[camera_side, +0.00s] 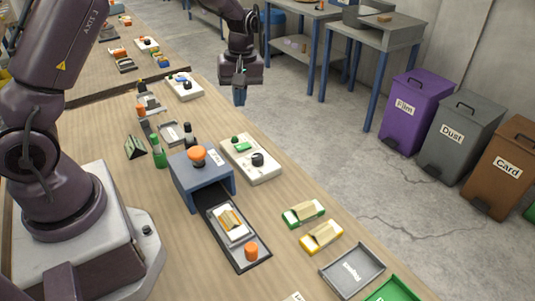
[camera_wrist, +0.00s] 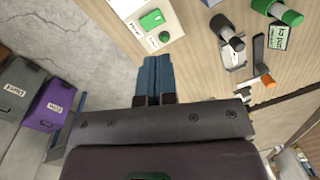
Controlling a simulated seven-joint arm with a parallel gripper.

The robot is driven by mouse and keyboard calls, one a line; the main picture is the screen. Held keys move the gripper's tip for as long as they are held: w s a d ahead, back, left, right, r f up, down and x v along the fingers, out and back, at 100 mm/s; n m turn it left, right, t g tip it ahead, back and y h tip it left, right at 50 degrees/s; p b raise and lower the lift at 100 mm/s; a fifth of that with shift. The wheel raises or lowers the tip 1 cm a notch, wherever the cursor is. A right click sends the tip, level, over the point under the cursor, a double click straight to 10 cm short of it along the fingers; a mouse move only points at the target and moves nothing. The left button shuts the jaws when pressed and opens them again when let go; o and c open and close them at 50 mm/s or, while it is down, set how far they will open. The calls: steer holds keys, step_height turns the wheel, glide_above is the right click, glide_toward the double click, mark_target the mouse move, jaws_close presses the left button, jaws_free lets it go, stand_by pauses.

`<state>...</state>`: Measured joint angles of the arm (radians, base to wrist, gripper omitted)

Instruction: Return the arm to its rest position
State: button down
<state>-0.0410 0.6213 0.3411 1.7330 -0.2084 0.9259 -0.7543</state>
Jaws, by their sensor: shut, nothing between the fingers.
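My gripper (camera_side: 240,96) hangs in the air past the table's far right edge, pointing down, in the side view. Its blue fingers are together with nothing between them; they also show at the middle of the wrist view (camera_wrist: 154,75). The blue-grey laminating machine (camera_side: 202,175) with an orange knob stands on the wooden table, well below and in front of my gripper. A dark tray (camera_side: 240,240) sticks out of its front and bears a white piece with orange strips and an orange cylinder.
A white control box (camera_side: 251,160) with a green button and black knob stands beside the machine. Green (camera_side: 304,213) and yellow (camera_side: 321,238) blocks and a grey tray (camera_side: 352,271) lie along the right edge. Bins, including a purple one (camera_side: 414,110), stand on the floor. Air around my gripper looks clear.

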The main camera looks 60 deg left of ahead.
steer(key=s+d+r+m+t, duration=0.3)
steer(key=s+d+r+m, duration=0.3)
steer(key=s+r, duration=0.3)
steer(key=s+d+r+m+t, duration=0.3)
steer(key=s+d+r+m, duration=0.3)
steer(key=s+r+m, duration=0.2)
steer(key=shift+s+d+r+t, duration=0.35)
steer(key=shift+s+r, duration=0.3)
steer(key=shift+s, duration=0.6)
